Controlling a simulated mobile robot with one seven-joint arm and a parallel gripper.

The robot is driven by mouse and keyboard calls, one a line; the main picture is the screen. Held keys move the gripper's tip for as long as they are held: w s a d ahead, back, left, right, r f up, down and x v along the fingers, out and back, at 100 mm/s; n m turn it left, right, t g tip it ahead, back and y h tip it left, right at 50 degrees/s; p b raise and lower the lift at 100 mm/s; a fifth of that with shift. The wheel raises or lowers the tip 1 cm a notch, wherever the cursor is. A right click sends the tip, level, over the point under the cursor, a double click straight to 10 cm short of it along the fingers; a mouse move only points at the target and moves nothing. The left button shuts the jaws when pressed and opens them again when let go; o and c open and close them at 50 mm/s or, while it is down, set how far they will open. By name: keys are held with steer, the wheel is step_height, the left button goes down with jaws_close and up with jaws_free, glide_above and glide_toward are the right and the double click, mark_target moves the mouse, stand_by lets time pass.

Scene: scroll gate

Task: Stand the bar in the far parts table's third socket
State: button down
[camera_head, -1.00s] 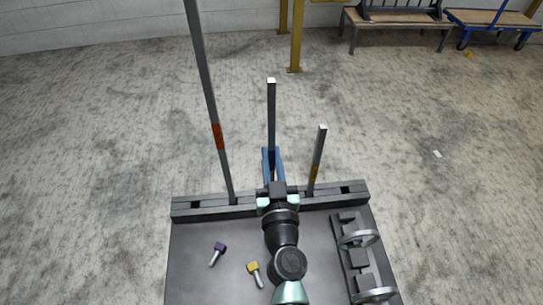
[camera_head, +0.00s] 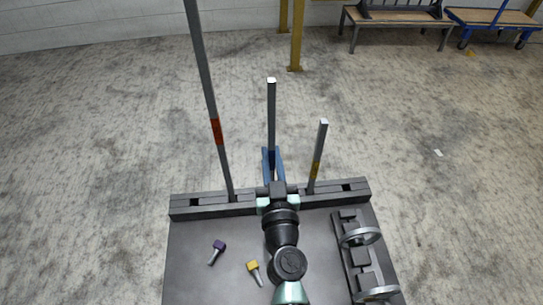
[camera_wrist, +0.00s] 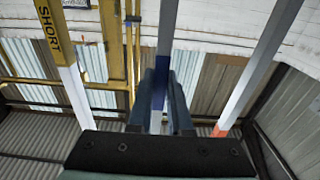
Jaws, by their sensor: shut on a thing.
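A tall square grey bar (camera_head: 271,110) stands upright in the middle of the head view. My gripper (camera_head: 272,165) is shut on it at the far side of a dark socket rail (camera_head: 205,211). A taller red-banded bar (camera_head: 210,95) stands in the rail on the left. A shorter yellow-banded bar (camera_head: 319,145) stands on the right.
Empty sockets show near the rail's left (camera_head: 192,202) and right (camera_head: 348,187) ends. A purple-headed bolt (camera_head: 218,246) and a yellow-headed bolt (camera_head: 253,266) lie on the grey table (camera_head: 195,280). A fixture with handwheels (camera_head: 360,237) is at right. Open floor lies beyond.

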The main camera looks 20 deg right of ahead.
steer(key=c, duration=0.8)
jaws_free()
steer(key=shift+o, duration=0.2)
steer(key=shift+f, duration=0.15)
steer(key=b+v, duration=0.4)
steer(key=v, duration=0.9)
